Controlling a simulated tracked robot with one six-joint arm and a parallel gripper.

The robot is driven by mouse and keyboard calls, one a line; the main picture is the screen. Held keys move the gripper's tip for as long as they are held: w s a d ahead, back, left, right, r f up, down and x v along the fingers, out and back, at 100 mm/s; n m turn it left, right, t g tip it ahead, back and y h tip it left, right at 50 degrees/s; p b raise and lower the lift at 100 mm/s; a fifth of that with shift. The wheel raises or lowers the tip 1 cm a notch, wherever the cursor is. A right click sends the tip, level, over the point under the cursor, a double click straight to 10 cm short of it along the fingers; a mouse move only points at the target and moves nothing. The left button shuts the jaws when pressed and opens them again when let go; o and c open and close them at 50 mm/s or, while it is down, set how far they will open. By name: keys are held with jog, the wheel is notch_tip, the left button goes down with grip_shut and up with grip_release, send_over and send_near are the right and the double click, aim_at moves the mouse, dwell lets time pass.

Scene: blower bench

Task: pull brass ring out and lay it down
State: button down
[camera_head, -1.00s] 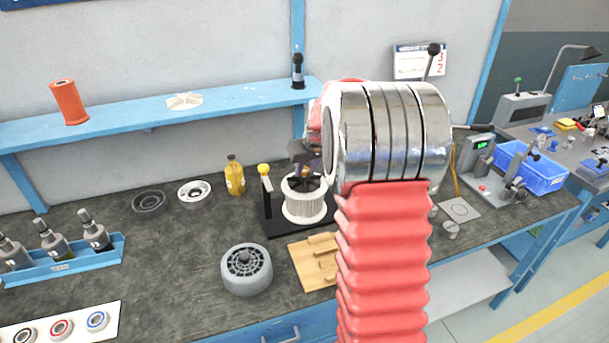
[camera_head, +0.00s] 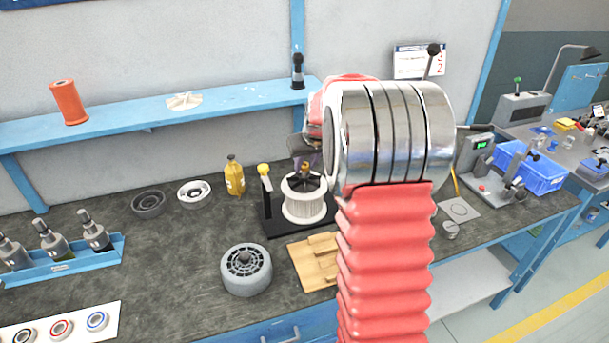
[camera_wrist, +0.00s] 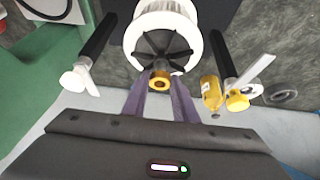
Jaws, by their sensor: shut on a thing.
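The brass ring (camera_wrist: 160,79) is between the purple fingertips of my gripper (camera_wrist: 160,88) in the wrist view, and the gripper is shut on it. The ring shows in front of the black, spoked fan (camera_wrist: 165,47), off its centre, and looks clear of it. The fan sits in a white ribbed housing (camera_head: 303,203) on a black stand (camera_head: 277,228) on the bench. In the head view the purple fingers (camera_head: 304,158) show faintly above the housing. Most of my gripper and the ring are hidden there behind my arm.
A wooden block (camera_head: 312,262) and a grey round cover (camera_head: 246,270) lie in front of the stand. A yellow bottle (camera_head: 235,176) and a yellow-knobbed post (camera_head: 264,172) stand left of the housing. Bottles in a blue rack (camera_head: 62,262) are further left. Bare bench (camera_head: 170,250) lies between.

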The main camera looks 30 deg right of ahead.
jog(key=shift+r, duration=1.5)
jog(key=shift+s, duration=0.1)
